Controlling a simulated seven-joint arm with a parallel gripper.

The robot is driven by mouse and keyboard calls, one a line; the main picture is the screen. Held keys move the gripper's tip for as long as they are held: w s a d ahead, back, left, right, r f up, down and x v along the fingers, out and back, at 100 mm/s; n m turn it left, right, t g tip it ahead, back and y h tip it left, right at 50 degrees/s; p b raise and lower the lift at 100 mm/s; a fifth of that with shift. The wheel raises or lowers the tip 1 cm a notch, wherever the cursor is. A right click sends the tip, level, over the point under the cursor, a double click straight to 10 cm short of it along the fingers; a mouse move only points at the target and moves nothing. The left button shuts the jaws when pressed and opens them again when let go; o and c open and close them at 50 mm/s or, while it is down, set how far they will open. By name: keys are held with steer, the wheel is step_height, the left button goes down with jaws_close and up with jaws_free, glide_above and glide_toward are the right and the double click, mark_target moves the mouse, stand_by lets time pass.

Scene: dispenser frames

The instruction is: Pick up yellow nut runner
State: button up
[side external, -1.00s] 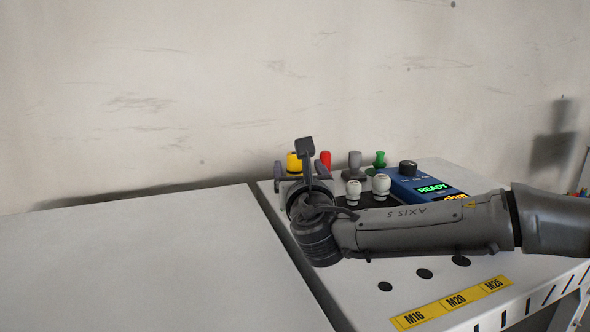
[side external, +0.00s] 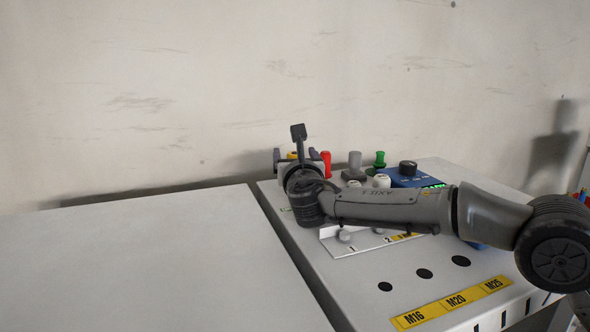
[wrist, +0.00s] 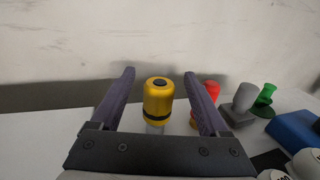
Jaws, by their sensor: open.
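The yellow nut runner (wrist: 158,100) stands upright in the wrist view, between the two open fingers of my gripper (wrist: 158,92). There is a visible gap on each side of it, and its lower part is hidden behind the gripper's body. In the side external view only a small piece of the yellow nut runner (side external: 292,156) shows behind my gripper (side external: 298,160). I cannot tell how far the fingers reach past it.
A red tool (side external: 325,164), a grey tool (side external: 355,165) and a green tool (side external: 379,160) stand to the right. A blue device with a black knob (side external: 407,175) is further right. The left table (side external: 130,250) is clear, and the wall is close behind.

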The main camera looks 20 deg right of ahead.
jaws_close()
steer(key=shift+r, duration=0.1)
steer(key=shift+r, duration=0.1)
